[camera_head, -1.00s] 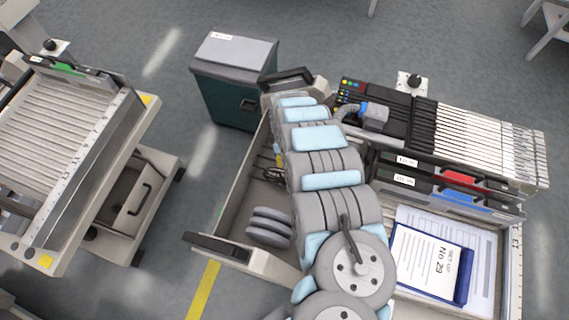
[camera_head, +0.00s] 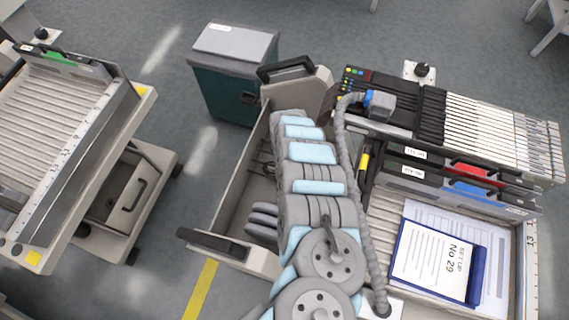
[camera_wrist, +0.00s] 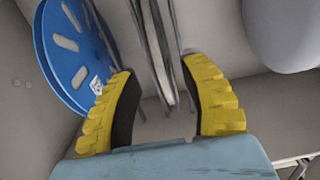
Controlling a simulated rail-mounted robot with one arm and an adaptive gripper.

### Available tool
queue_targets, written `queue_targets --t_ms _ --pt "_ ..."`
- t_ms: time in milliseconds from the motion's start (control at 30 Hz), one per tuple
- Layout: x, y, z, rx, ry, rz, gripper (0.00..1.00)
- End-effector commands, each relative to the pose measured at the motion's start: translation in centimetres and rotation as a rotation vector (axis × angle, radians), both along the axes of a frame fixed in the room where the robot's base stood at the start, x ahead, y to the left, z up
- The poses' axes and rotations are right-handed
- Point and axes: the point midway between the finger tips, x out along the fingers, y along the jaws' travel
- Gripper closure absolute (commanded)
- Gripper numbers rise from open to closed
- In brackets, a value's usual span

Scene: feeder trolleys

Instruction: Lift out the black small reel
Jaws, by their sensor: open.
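In the wrist view my gripper (camera_wrist: 156,68) is open, its two yellow ribbed fingers apart and pointing into a pale drawer. Several thin dark-edged reels (camera_wrist: 158,45) stand on edge ahead of the fingers, partly between the tips. They look grey to black; I cannot tell which is the black small reel, nor whether the fingers touch one. A blue reel (camera_wrist: 72,52) with slots and a white label leans left of the left finger. In the head view thin dark rims (camera_head: 267,168) show inside the open drawer (camera_head: 239,173); my arm hides the gripper there.
Thick grey reels (camera_head: 263,222) lie at the drawer's near end, partly behind my arm. A large grey rounded thing (camera_wrist: 285,35) is right in the wrist view. A green bin (camera_head: 232,88) stands behind. A clipboard (camera_head: 437,262) lies on the right trolley; another trolley (camera_head: 75,130) is left.

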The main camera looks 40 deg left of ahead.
Motion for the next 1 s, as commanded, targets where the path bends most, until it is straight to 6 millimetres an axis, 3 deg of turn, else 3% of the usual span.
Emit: queue_targets --t_ms 100,233,567,700,733,1000 --pt "-0.4 0.0 -2.2 0.000 0.003 0.000 0.55" --pt "-0.3 0.0 -3.6 0.000 0.002 -0.002 0.55" --pt "-0.2 0.0 -4.0 0.000 -0.001 -0.001 0.55" --pt "-0.2 0.0 -4.0 -0.001 0.000 -0.001 0.95" --pt "-0.2 0.0 -4.0 -0.001 0.000 -0.001 1.00" --pt "-0.2 0.0 -4.0 -0.001 0.000 -0.001 1.00"
